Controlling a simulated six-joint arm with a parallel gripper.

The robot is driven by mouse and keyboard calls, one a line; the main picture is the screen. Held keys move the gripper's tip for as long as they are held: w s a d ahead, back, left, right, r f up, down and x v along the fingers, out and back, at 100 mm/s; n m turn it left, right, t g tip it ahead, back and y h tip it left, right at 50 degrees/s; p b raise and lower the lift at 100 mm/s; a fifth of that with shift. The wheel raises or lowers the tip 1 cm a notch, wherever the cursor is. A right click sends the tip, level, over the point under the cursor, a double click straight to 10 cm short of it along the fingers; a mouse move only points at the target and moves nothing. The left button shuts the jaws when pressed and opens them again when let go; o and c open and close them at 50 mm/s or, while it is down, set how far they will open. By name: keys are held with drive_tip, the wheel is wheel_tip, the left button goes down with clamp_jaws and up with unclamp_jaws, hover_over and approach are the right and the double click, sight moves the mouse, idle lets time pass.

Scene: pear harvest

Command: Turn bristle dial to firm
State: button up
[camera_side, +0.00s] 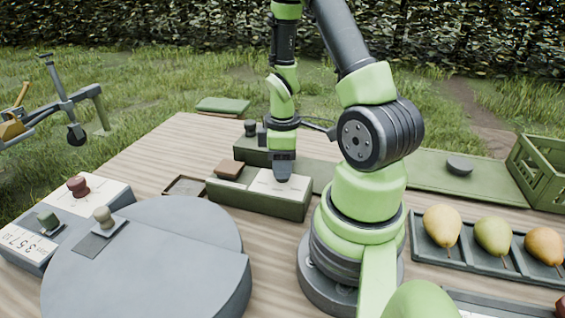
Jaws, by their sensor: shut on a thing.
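A low green box (240,197) stands on the table with a white panel (268,184) on its top right part. My gripper (283,176) points straight down at this panel, its fingers shut at the panel's surface. The bristle dial is not plainly visible; what the fingers hold is hidden by them, and it sits at the panel, where a dial would be. The dial's marks and its setting cannot be read from here.
A brown block (228,168) sits on the box's left part. A black knob (250,127) is behind it. A grey round platform (150,255) and a knobbed console (25,245) stand left. Pears (442,226) lie in a tray (413,242) at right, near a green crate (548,172).

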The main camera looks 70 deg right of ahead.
drive_tip(key=m, duration=1.2)
drive_tip(key=shift+m, duration=2.2)
drive_tip(key=o, duration=0.9)
